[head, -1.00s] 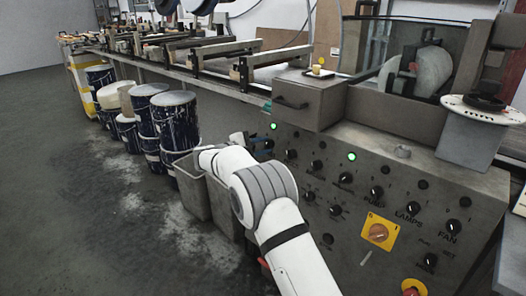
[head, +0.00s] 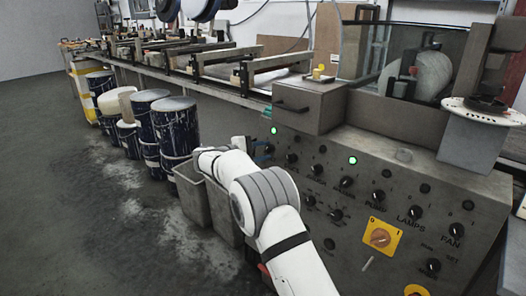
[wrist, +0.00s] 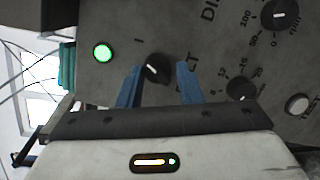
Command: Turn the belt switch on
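A black rotary knob (wrist: 157,68) with a white mark sits on the grey panel in the wrist view. The label beside it is partly hidden by a finger; it ends in what looks like "LT". My gripper (wrist: 160,72) has its two blue fingers on either side of this knob, with a gap visible at each side, so it is open around it. A lit green lamp (wrist: 103,53) is just left of the knob. In the head view my gripper (head: 262,154) is at the panel's left end, mostly hidden behind my arm, and that knob is hard to make out.
The control panel (head: 375,205) carries several other black knobs close by, a second green lamp (head: 352,160) and a yellow-plated switch (head: 381,238). A grey bin (head: 192,195) stands left of my arm, near dark blue drums (head: 176,125). The floor at left is clear.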

